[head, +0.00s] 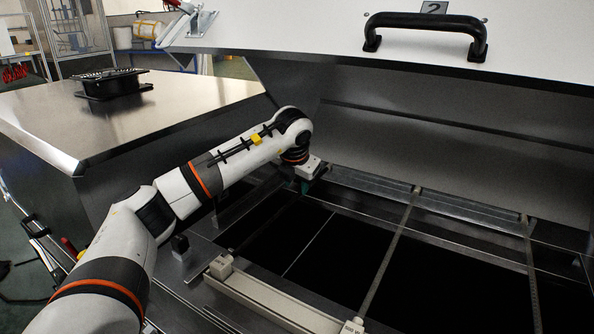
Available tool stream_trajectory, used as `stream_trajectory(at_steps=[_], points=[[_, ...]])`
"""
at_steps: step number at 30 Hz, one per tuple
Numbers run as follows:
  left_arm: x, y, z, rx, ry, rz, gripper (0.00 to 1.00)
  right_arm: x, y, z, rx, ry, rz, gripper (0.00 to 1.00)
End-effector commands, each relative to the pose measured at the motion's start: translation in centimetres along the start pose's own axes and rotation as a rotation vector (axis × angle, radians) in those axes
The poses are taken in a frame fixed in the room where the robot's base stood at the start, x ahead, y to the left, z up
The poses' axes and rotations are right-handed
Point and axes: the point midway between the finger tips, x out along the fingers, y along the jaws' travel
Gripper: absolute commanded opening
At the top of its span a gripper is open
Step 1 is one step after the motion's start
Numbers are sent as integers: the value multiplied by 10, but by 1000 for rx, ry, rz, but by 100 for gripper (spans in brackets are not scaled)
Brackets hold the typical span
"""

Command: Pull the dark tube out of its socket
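My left arm reaches in from the left over the opened dryer. Its gripper (308,184) is low at the far left of the black opening, near the back rail. The fingers are small and dark, with a hint of green, so I cannot tell whether they are open or hold anything. A pale socket block (220,267) sits at the front left of the opening. The dark tube is hard to pick out; a dark strip seems to run from this block towards the gripper. A paler tube (391,250) runs front to back from another pale socket block (352,326). My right gripper is out of view.
The raised lid (330,35) with a black handle (426,25) overhangs the back of the opening. Another tube (532,275) lies further right. A metal housing (160,110) with a black fan-like unit (112,84) stands at left. A pale bar (265,296) crosses the front.

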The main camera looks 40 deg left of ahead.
Motion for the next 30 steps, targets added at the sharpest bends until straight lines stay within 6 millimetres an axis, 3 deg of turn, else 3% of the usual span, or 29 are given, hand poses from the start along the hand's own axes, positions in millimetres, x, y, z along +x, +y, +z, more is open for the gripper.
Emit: stream_trajectory(at_steps=[3, 10, 23, 30], points=[[24, 0, 1, -2, -5, 1, 37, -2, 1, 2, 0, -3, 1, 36], [55, 0, 0, 0, -1, 1, 37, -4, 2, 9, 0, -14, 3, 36], [66, 0, 0, 0, 0, 1, 37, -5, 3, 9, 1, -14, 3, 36], [66, 0, 0, 0, 1, 1, 1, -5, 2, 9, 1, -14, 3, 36]])
